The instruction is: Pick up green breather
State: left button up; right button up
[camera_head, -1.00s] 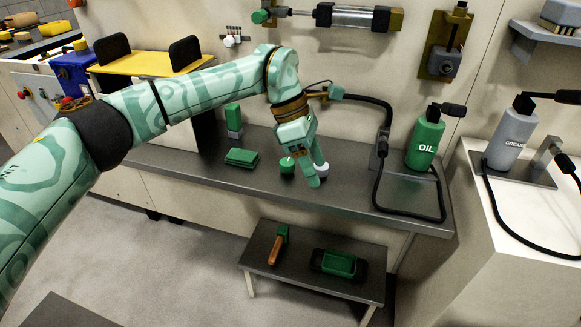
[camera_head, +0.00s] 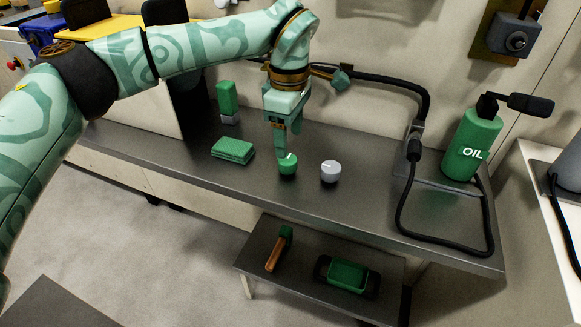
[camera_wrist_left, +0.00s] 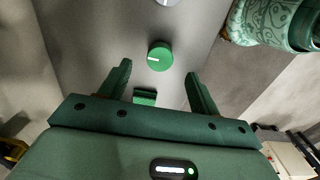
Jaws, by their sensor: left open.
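The green breather (camera_head: 288,167) is a small round green cap with a white mark on top. It sits upright on the grey bench (camera_head: 370,205). My left gripper (camera_head: 285,148) points down right at it and partly overlaps it in the head view. In the left wrist view the breather (camera_wrist_left: 160,57) lies just past the fingertips, roughly between their lines. The left gripper (camera_wrist_left: 159,72) is open, with nothing held between its fingers. Contact with the breather cannot be made out. My right gripper is in neither view.
A white-grey cap (camera_head: 331,172) stands close to the right of the breather. A green ribbed pad (camera_head: 233,151) and a green-and-grey block (camera_head: 228,100) are to the left. The oil bottle (camera_head: 473,146) and black hose (camera_head: 403,205) are on the right. A lower shelf (camera_head: 310,258) holds tools.

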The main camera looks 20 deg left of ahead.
aim_at(287, 159)
pick_arm(q)
jog(key=shift+f, duration=0.95)
jog(key=f+b, duration=0.3)
jog(key=f, duration=0.2)
jog(key=shift+a+f+b, duration=0.2)
jog(key=shift+f+b, duration=0.05)
jog(key=shift+b, duration=0.15)
jog(key=shift+r, duration=0.25)
jog(key=c, duration=1.1)
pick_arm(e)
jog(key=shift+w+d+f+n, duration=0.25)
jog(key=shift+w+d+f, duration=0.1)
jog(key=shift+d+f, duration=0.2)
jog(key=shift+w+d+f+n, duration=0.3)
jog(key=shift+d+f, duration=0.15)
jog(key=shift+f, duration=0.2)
